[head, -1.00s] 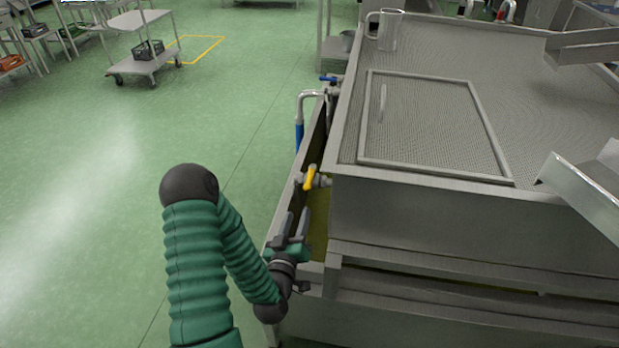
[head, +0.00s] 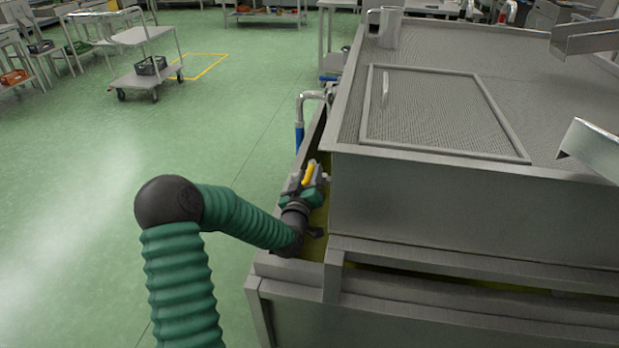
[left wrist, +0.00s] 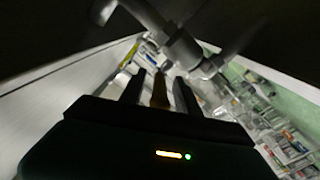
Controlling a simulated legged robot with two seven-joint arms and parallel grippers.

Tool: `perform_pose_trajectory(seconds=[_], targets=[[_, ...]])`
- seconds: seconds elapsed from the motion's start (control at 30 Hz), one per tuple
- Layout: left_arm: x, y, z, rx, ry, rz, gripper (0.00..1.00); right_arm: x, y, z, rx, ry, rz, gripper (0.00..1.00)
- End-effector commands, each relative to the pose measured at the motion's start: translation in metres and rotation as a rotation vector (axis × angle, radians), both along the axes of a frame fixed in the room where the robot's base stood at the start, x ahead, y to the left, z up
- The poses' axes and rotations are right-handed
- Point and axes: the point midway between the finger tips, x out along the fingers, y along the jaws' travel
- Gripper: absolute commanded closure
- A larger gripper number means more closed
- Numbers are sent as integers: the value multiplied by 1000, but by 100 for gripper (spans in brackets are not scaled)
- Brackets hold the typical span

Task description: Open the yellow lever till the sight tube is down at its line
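The yellow lever (head: 308,173) is on a valve at the side of the steel tank, above a narrow trough. My left gripper (head: 307,178) is at the lever, with one finger on each side of it. The metal valve and pipe (left wrist: 183,50) lie just beyond the fingertips. I cannot make out a sight tube or its line. My right gripper is not in view.
The trough (head: 255,272) wall runs close beneath my left arm. A bent pipe with a blue sleeve (head: 299,137) stands beyond the lever. The steel tank (head: 430,215) with a mesh top blocks the right.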

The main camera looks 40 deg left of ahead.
Motion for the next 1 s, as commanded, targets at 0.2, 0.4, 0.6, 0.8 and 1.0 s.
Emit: perform_pose_trajectory(seconds=[0.2,0.4,0.6,0.8,1.0], targets=[[0,0,0,0,0,0,65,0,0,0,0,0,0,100],[0,0,0,1,0,0,92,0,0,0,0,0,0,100],[0,0,0,1,1,0,100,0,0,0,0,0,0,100],[-1,0,-1,0,2,0,100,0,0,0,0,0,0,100],[-1,0,-1,0,2,0,100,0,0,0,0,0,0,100]])
